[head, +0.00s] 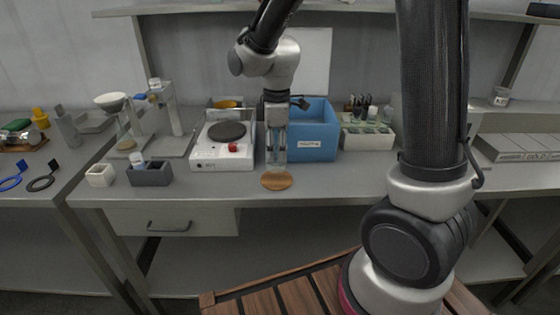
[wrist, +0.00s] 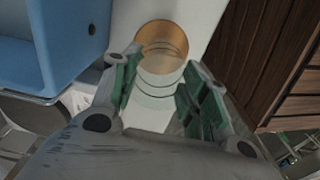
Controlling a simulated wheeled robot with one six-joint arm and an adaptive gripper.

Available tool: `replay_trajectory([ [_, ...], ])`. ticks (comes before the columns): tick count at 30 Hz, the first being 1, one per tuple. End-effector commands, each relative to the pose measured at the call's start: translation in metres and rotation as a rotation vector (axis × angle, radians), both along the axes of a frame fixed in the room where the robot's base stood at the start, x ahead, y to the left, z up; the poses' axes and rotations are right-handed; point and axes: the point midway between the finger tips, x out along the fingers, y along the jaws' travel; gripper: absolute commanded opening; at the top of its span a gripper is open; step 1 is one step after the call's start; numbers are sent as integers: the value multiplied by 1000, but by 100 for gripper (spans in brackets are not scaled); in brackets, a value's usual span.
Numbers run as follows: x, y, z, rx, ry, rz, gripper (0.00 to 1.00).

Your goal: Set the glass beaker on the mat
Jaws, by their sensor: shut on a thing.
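The glass beaker is clear and hard to see. In the wrist view the beaker (wrist: 158,82) shows as curved rims between the green-padded fingers of my gripper (wrist: 155,98). My gripper is shut on it. In the head view my gripper (head: 276,128) points straight down in front of the blue bin, and the beaker (head: 276,152) hangs below it, upright. The mat is a round brown disc (head: 277,180) near the bench's front edge. The beaker's base is above or just behind the mat. In the wrist view the mat (wrist: 162,36) shows beyond and partly through the glass.
A white hotplate (head: 222,153) stands close left of the beaker. The blue bin (head: 313,137) stands close behind and right. A dark grey block (head: 149,174) and a white cup (head: 100,175) sit further left. The bench right of the mat is clear.

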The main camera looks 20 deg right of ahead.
Motion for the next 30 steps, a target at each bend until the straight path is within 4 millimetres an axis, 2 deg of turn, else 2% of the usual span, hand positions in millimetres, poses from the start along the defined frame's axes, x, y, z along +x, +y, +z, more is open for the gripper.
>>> replay_trajectory([
  [6, -1, 0, -32, -2, 4, 0, 15],
  [18, -1, 0, -38, 0, 2, 0, 15],
  [19, -1, 0, -39, 0, 2, 0, 46],
  [22, -1, 0, -38, -1, 1, 0, 64],
  [30, 0, 0, -38, -1, 1, 0, 66],
])
